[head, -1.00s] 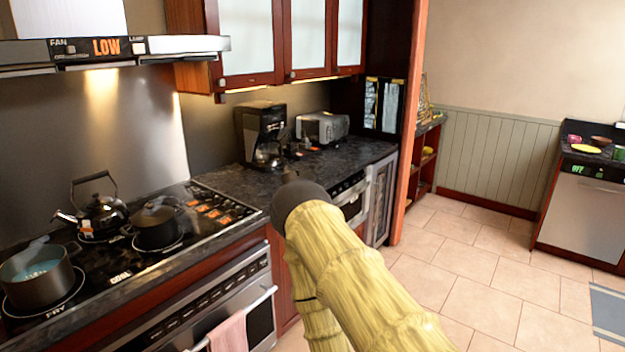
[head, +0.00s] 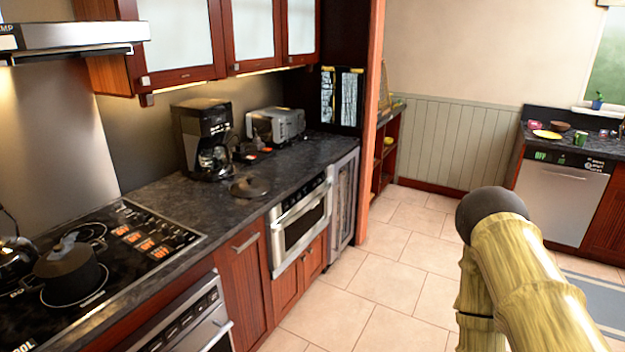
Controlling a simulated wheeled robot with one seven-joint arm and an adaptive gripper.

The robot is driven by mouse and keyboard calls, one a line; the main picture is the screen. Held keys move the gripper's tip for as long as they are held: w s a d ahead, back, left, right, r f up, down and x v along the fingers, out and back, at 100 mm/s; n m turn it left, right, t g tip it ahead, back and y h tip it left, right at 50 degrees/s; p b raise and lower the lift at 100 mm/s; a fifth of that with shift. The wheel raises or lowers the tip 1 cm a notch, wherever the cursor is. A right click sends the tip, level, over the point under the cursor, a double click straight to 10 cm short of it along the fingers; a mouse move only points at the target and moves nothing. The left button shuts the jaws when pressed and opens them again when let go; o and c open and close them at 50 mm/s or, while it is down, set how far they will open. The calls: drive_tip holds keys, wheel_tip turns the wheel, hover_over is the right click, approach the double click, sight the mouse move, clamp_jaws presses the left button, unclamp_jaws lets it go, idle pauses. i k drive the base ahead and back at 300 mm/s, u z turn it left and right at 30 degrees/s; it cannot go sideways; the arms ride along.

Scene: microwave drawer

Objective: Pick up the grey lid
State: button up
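A dark grey round lid (head: 250,187) with a small knob lies flat on the dark counter (head: 165,200), in front of the coffee maker and near the counter's front edge. A pot (head: 72,272) with a dark lid of its own sits on the stove at the lower left. My arm, yellowish with a dark rounded end, crosses the lower right over the floor, well to the right of the grey lid. My gripper's fingers do not show. Nothing covers the lid.
A coffee maker (head: 203,140) and a toaster (head: 277,125) stand behind the lid, under wall cabinets (head: 190,40). A kettle (head: 14,258) is at the left edge. The tiled floor (head: 345,300) before the counter is clear. Another counter with a dishwasher (head: 562,200) stands at the far right.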

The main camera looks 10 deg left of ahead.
sight(250, 186)
drive_tip(key=z, duration=0.15)
drive_tip(key=i, duration=1)
drive_tip(key=u, duration=0.7)
drive_tip(key=i, duration=0.65)
drive_tip(key=u, duration=0.55)
